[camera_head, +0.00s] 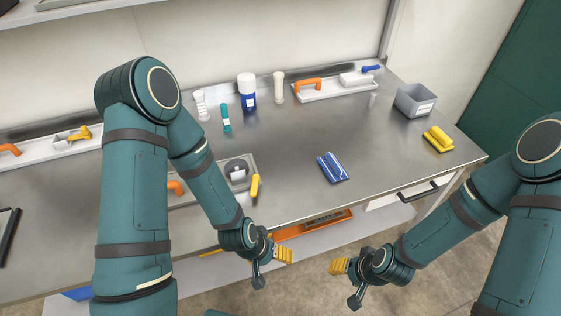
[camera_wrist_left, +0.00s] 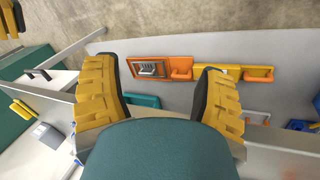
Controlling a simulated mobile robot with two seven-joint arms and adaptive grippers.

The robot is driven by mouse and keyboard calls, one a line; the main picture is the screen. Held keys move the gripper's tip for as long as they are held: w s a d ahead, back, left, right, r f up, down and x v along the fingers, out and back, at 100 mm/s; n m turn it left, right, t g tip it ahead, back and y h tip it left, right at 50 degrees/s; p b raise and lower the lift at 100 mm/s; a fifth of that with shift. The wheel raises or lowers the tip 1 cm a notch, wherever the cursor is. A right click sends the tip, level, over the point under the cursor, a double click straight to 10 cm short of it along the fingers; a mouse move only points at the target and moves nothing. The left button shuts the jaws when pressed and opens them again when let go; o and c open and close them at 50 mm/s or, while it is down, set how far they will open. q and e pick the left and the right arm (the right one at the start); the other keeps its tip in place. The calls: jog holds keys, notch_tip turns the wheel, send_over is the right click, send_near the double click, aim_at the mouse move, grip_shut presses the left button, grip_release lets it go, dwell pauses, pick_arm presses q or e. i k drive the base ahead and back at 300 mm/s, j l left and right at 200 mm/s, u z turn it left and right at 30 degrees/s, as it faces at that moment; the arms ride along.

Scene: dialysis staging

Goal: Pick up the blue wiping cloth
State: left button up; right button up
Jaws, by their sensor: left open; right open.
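The blue wiping cloth (camera_head: 332,168), with lighter stripes, lies flat on the steel worktop (camera_head: 290,178) right of the middle in the head view. My left gripper (camera_head: 284,255) is in front of the worktop's front edge, left of and nearer than the cloth. It is open and empty; its yellow fingers stand apart in the left wrist view (camera_wrist_left: 160,95). My right gripper (camera_head: 340,266) is also in front of the worktop's edge, nearer than the cloth, and is open and empty. Neither gripper touches the cloth.
A yellow cloth (camera_head: 438,140) and a grey bin (camera_head: 414,101) are at the right. A tray (camera_head: 205,179) with a dark roll stands left. Several bottles (camera_head: 247,92) and a white tray (camera_head: 335,90) line the back. Worktop around the cloth is clear.

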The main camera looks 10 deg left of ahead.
aim_at(334, 169)
jog(key=l+u, duration=0.15)
jog(key=u, duration=0.8)
jog(key=l+u, duration=1)
jog(key=l, duration=0.35)
jog(key=k+l+u, duration=0.15)
jog(key=l, duration=0.3)
jog(key=i+l, duration=0.15)
jog(key=l, duration=0.15)
